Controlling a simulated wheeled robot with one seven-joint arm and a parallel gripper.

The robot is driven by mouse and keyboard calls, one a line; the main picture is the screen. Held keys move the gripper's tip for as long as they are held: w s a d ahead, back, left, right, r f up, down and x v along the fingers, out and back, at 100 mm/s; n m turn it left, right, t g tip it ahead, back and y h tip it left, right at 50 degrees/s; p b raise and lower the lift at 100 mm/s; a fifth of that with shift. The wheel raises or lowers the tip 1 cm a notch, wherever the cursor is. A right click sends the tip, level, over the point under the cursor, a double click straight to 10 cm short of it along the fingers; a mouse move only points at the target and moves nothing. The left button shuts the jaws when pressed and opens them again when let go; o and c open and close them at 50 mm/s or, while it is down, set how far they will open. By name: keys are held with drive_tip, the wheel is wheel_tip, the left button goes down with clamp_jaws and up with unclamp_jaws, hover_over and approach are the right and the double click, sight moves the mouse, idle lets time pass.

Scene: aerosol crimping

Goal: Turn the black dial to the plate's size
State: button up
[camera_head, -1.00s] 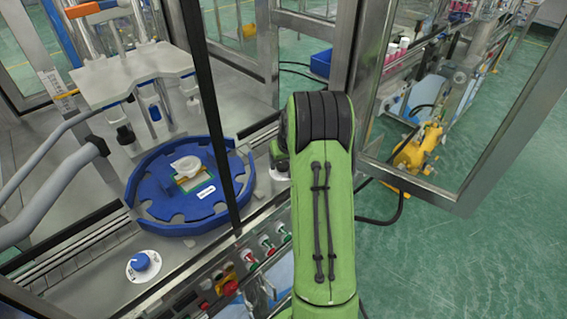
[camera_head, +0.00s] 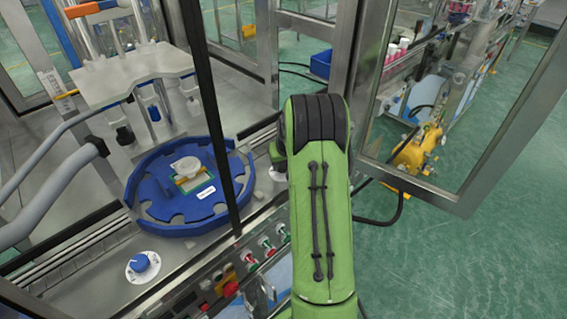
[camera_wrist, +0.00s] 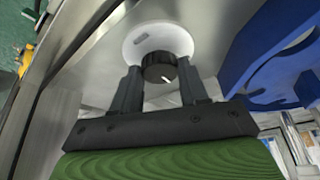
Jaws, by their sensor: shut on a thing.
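The black dial (camera_wrist: 157,66) sits on a white round disc (camera_wrist: 158,37) in the wrist view, with a white pointer line toward the picture's lower right. My gripper (camera_wrist: 160,73) has one finger on each side of the dial and is shut on it. In the head view my green arm hides the gripper and dial; a white edge (camera_head: 278,174) shows beside the arm. The blue round plate (camera_head: 150,213) with notches around its rim lies on the machine deck. It carries a small white label (camera_head: 206,193); its text is too small to read.
A blue knob (camera_head: 140,262) on a white disc is at the deck's front left. Coloured buttons (camera_head: 268,247) line the front panel. A dark upright frame bar (camera_head: 212,110) stands before the plate. An open glass door (camera_head: 470,110) is to the right of my arm.

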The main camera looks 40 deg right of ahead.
drive_tip(key=m+h+b, duration=0.1)
drive_tip(key=m, duration=0.1)
drive_tip(key=m+g, duration=0.1)
drive_tip(key=m, duration=0.2)
drive_tip(key=shift+w+a+h+b, duration=0.15)
drive_tip(key=shift+a+h+b, duration=0.05)
drive_tip(key=shift+h+b, duration=0.2)
drive_tip(key=m+g, duration=0.1)
drive_tip(key=m, duration=0.3)
drive_tip(key=shift+w+m+g+h, duration=0.15)
drive_tip(key=shift+m+g+h, duration=0.15)
drive_tip(key=shift+g, duration=0.1)
drive_tip(key=o, duration=1.1)
drive_tip(key=shift+c, duration=0.2)
drive_tip(key=p+v, duration=0.1)
drive_tip(key=v, duration=1.4)
drive_tip(key=shift+a+r+p, duration=0.25)
drive_tip(key=shift+r+p, duration=0.05)
drive_tip(key=shift+r, duration=0.05)
